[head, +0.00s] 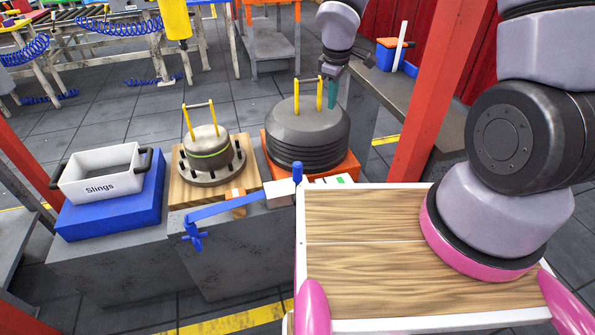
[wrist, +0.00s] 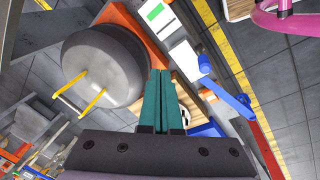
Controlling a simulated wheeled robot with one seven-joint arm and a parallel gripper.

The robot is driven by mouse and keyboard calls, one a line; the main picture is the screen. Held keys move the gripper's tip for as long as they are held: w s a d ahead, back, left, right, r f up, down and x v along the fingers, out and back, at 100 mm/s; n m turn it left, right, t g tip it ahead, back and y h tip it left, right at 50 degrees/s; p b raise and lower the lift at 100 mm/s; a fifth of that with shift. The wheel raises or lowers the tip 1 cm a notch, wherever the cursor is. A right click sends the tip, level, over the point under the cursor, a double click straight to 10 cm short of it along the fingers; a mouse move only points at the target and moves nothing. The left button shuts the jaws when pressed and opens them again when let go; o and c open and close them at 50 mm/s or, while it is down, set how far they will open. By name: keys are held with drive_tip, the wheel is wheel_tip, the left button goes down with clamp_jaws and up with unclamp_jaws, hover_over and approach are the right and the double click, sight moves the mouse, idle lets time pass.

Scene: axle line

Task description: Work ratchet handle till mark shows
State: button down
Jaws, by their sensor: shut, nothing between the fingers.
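The ratchet handle looks to be the long blue lever (head: 235,204), lying across the front of the bench, with a blue star-shaped knob at its left end. A pale block (head: 279,193) and an upright blue grip (head: 298,172) are at its right end. In the wrist view the blue lever (wrist: 230,100) is right of my fingers, clear of them. A white panel with a green patch (head: 343,179) lies beside the block; it also shows in the wrist view (wrist: 155,13).
The dark drum (head: 307,130) with yellow handles sits on an orange base (head: 349,167). A smaller grey drum (head: 205,149) stands on a wooden board (head: 179,194). A white Slings tub (head: 98,177) sits on a blue block (head: 120,208). A red post (head: 431,90) stands right.

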drive_tip(key=s+a+f+n, duration=0.1)
drive_tip(key=a+f, duration=0.1)
drive_tip(key=f, duration=0.2)
drive_tip(key=s+a+f+n+g+y, duration=0.1)
drive_tip(key=s+a+f, duration=0.1)
drive_tip(key=a+f, duration=0.1)
drive_tip(key=s+a+f+n+g, duration=0.1)
drive_tip(key=s+a+f+n, duration=0.1)
drive_tip(key=a+f, duration=0.1)
drive_tip(key=shift+f, duration=0.85)
